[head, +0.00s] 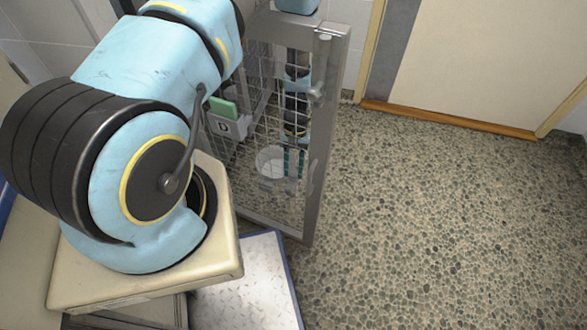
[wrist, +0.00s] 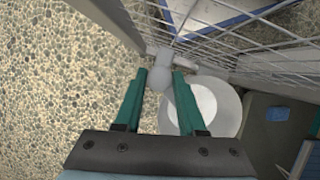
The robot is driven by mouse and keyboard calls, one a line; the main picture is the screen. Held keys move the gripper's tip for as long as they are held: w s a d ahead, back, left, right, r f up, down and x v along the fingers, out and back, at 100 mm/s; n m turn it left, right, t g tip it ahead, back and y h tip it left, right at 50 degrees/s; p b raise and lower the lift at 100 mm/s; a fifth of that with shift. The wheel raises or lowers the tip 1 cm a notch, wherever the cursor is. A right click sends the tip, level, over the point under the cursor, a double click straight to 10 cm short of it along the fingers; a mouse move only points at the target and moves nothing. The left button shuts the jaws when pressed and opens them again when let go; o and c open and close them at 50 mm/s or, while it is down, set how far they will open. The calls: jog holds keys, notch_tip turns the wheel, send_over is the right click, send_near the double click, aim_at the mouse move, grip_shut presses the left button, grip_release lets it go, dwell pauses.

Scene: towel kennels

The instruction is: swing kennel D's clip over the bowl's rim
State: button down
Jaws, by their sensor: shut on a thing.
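The open kennel door is a grey metal frame (head: 325,130) with white wire mesh. My gripper (head: 293,165), with green fingers, is seen through the mesh in the head view. The bowl (head: 270,160) is a pale round shape at the mesh beside the fingers. In the wrist view my gripper (wrist: 160,75) is shut on the clip (wrist: 160,77), a small grey knob piece at the mesh. The round grey-white bowl (wrist: 228,105) lies right of the clip, partly behind the right finger. Whether the clip overlaps the bowl's rim cannot be told.
A grey holder marked D (head: 224,128) with a green card (head: 222,107) is on the kennel side, left of the door. A white tray (head: 262,285) with a blue edge lies below. The pebbled floor (head: 440,210) to the right is clear.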

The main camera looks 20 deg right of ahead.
jog(key=c, duration=0.5)
grip_release()
jog(key=shift+r, duration=0.1)
jog(key=v, duration=1)
jog(key=shift+r, duration=0.3)
jog(key=shift+w, duration=0.1)
